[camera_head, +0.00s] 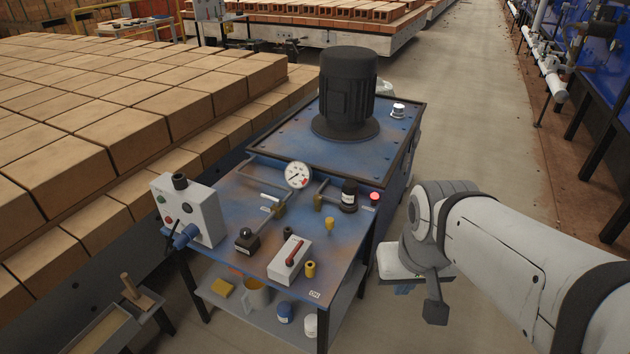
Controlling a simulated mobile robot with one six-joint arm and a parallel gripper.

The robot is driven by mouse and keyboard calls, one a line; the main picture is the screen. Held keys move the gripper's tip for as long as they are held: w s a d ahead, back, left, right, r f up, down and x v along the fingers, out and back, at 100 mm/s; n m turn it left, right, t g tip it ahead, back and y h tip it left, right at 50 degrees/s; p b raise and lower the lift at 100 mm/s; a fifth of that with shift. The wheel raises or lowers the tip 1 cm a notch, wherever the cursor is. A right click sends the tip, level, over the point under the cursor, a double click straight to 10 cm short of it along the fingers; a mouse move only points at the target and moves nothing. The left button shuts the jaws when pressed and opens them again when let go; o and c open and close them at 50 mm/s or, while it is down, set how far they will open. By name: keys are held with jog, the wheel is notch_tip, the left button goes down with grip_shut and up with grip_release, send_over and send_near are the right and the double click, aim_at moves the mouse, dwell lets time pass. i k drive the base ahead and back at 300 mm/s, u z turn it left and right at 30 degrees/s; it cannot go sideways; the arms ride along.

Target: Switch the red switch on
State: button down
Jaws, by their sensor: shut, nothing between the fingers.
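The red switch (292,256) is a red lever on a light grey box on the blue worktable, near its front right. The lever lies along the box top, slanting toward the back right. A small white label that seems to read "ON" (314,294) is at the table's near right corner. My gripper (435,312) is dark and hangs from my arm to the right of the table, beyond its edge. It is apart from the switch, and its fingers look shut and empty.
A grey control box (188,210) is at the left, a dark motor (348,90) behind. Stacked bricks (60,150) fill the left; the right aisle is open.

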aim_at(289, 262)
jog(key=z, duration=2.2)
jog(key=k, duration=1.95)
jog(key=u, duration=1.75)
jog(key=i, duration=1.7)
jog(key=u, duration=0.05)
